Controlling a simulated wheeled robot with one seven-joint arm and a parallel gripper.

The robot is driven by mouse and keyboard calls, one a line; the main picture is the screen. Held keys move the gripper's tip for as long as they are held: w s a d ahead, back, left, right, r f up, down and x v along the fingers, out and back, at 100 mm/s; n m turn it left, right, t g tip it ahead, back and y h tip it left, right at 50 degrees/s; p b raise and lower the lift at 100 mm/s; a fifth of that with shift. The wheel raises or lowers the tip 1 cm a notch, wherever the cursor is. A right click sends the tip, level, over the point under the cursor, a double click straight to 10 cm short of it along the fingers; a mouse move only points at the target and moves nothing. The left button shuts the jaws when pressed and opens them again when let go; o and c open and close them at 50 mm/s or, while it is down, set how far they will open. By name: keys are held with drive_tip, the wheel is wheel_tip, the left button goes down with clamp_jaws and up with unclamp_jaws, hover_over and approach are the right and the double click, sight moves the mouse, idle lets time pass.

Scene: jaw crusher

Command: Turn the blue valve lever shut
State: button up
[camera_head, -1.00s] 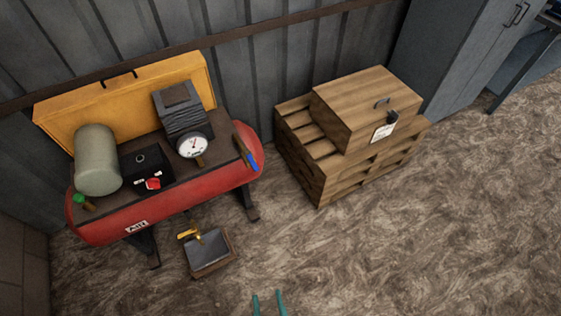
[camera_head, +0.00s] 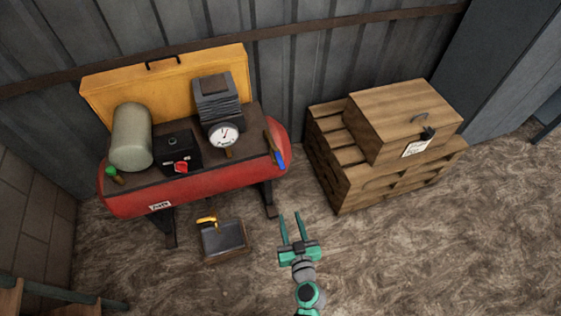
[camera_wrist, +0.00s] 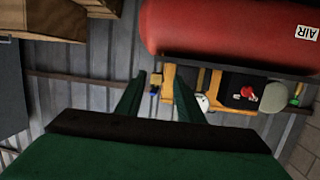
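The blue valve lever (camera_head: 281,159) is at the right end of the red air compressor tank (camera_head: 200,187). In the wrist view a small blue piece, seemingly this lever (camera_wrist: 154,92), shows close to the left fingertip, seen past it. My gripper (camera_head: 292,215) is open and empty, with its two green fingers apart. In the head view it is over the floor, below and slightly right of the lever, with a gap between them. In the wrist view the open fingers (camera_wrist: 158,82) show at both sides of the middle. Nothing is between the fingertips at close range.
The compressor carries a pressure gauge (camera_head: 224,134), a red switch knob (camera_head: 181,168) and a green valve handle (camera_head: 111,171). A small box with a yellow handle (camera_head: 223,241) stands on the floor. A wooden crate (camera_head: 405,115) sits on pallets at right.

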drive_tip(key=n+t+y, duration=0.1)
drive_tip(key=t+y, duration=0.1)
approach(281, 161)
drive_tip(key=s+f, duration=0.1)
drive_tip(key=shift+n+y, duration=0.3)
drive_tip(key=x, duration=1.1)
drive_tip(key=shift+d+r, duration=0.2)
drive_tip(key=shift+w, duration=0.1)
clamp_jaws()
drive_tip(key=shift+d, duration=0.1)
